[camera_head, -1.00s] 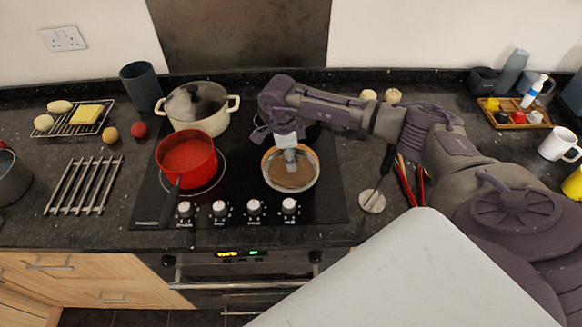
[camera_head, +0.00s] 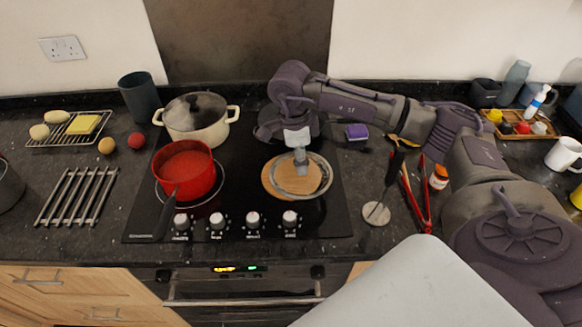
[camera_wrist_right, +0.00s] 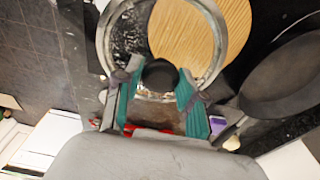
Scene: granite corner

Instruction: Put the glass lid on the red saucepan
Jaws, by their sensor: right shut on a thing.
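The red saucepan (camera_head: 186,172) stands uncovered on the left of the hob, its dark handle pointing to the front. My right gripper (camera_head: 302,170) is shut on the dark knob (camera_wrist_right: 160,75) of the glass lid (camera_head: 322,188). The lid, clear with a grey rim, is over the round wooden board (camera_head: 270,183) and overhangs it to the right. It appears raised above the board, by how much I cannot tell. In the right wrist view the lid's rim (camera_wrist_right: 103,40) surrounds the knob between the fingers (camera_wrist_right: 160,90). My left gripper is not in view.
A cream pot (camera_head: 196,122) with its own lid stands behind the red saucepan. A dark pan (camera_wrist_right: 285,78) shows beside the board in the wrist view. A wire rack (camera_head: 78,196) lies to the left. A purple block (camera_head: 356,132) and red tongs (camera_head: 414,200) lie to the right.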

